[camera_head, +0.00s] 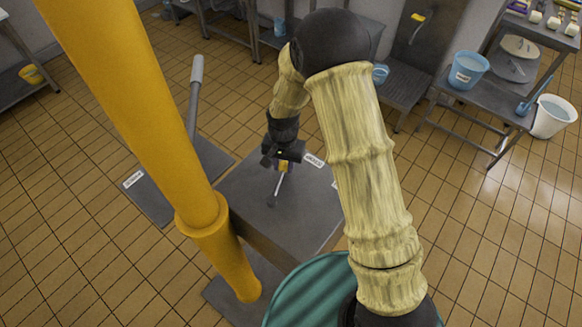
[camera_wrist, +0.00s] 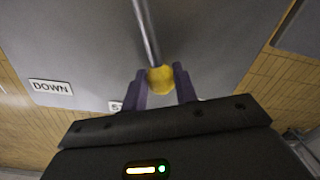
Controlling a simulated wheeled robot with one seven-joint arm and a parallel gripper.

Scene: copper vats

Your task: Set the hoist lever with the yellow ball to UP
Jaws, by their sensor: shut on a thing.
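The hoist lever is a thin metal rod (camera_head: 278,188) standing on top of a grey box (camera_head: 240,200), with a yellow ball (camera_wrist: 160,79) at its free end. In the wrist view the ball sits between the two dark fingers of my gripper (camera_wrist: 162,88), which is shut on it. In the head view my gripper (camera_head: 284,163) covers most of the ball, and the rod slants from its foot up toward the far side. A DOWN label (camera_wrist: 50,87) lies left of the ball in the wrist view. Another label (camera_wrist: 115,106) is mostly hidden by my gripper. No UP label is readable.
A yellow post (camera_head: 150,120) rises close on the left. Behind it a larger grey lever (camera_head: 195,95) stands on a floor plate (camera_head: 160,195). A teal ribbed vat (camera_head: 305,295) is at the front. Benches and a blue bucket (camera_head: 467,70) stand at the back right.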

